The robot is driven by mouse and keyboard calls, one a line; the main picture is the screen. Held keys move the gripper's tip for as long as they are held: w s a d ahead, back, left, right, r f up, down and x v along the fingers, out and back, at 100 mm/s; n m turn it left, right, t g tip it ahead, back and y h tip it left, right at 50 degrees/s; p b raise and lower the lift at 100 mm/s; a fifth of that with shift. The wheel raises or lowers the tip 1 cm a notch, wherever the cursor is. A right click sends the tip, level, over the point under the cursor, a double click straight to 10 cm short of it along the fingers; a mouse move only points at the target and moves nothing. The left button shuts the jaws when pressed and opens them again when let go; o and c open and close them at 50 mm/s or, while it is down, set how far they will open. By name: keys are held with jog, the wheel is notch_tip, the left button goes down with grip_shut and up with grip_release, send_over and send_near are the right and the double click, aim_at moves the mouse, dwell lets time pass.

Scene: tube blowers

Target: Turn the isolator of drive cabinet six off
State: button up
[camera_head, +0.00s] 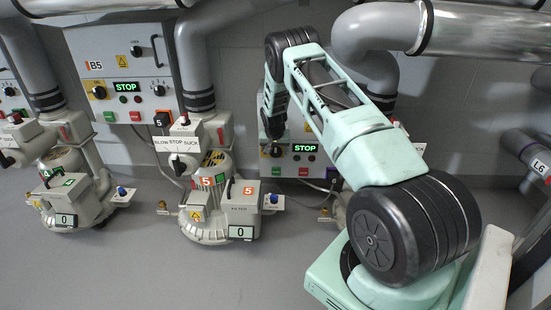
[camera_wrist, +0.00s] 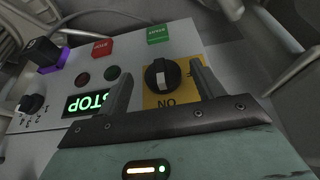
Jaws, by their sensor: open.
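The drive cabinet (camera_head: 318,170) under my arm has a lit green STOP display; my arm hides much of its front and I see no number on it. In the wrist view its isolator (camera_wrist: 160,76) is a black rotary knob with a white pointer on a yellow plate (camera_wrist: 150,98). The pointer lies roughly toward the ON lettering, which appears upside down. My gripper (camera_wrist: 163,70) is open, with one finger on each side of the knob. I cannot tell whether the fingers touch it. In the head view my gripper (camera_head: 273,128) is at the cabinet's left side.
The wrist view shows a red button (camera_wrist: 102,47), a green button (camera_wrist: 158,34), a purple-based switch (camera_wrist: 48,54) and a selector knob (camera_wrist: 31,104). Cabinet B5 (camera_head: 125,65) stands to the left. A blower (camera_head: 215,195) marked 5 stands below it. Large grey pipes (camera_head: 375,35) hang above.

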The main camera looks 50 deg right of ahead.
aim_at(276, 153)
jog(key=shift+b+x, duration=0.35)
jog(key=shift+x, duration=0.95)
jog(key=c, duration=1)
